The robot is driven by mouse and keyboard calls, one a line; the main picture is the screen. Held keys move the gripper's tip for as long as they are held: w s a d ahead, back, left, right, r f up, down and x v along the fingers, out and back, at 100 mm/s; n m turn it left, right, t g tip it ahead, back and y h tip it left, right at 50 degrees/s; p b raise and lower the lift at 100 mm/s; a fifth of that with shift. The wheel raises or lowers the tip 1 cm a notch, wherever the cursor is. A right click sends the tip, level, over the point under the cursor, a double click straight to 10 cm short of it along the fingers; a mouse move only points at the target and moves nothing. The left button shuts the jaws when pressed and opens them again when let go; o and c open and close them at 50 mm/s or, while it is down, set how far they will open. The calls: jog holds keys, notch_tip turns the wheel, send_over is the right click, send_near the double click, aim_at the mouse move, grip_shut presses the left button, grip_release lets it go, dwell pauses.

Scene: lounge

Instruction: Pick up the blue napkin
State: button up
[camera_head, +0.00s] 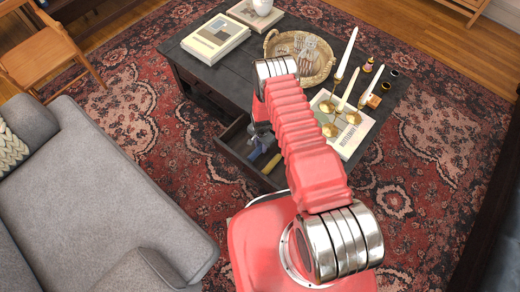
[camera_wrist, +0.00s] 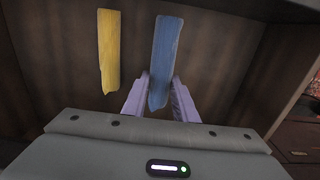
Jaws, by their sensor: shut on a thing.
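In the wrist view the blue napkin (camera_wrist: 167,52) is a long folded strip. Its near end is between the two purple fingers of my gripper (camera_wrist: 160,95), which are shut on it. The rest of the strip reaches away from me over the dark wooden drawer bottom. In the head view the blue napkin (camera_head: 254,154) shows small inside the open drawer, beside my arm. My gripper there is mostly hidden by my red arm.
A yellow folded strip (camera_wrist: 108,48) lies left of the blue one; it also shows in the drawer in the head view (camera_head: 271,163). The open drawer (camera_head: 233,158) has raised walls. Above it, the dark table (camera_head: 215,76) holds books, a basket (camera_head: 318,77) and candles (camera_head: 348,52).

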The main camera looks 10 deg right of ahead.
notch_tip(320, 180, up, 25)
jog(key=shift+f, duration=0.2)
dwell(0.4)
dwell(0.9)
notch_tip(320, 180, up, 31)
jog(key=n, duration=1.1)
send_over(261, 147)
jog(key=w, duration=0.2)
jog(key=shift+s+f, duration=0.2)
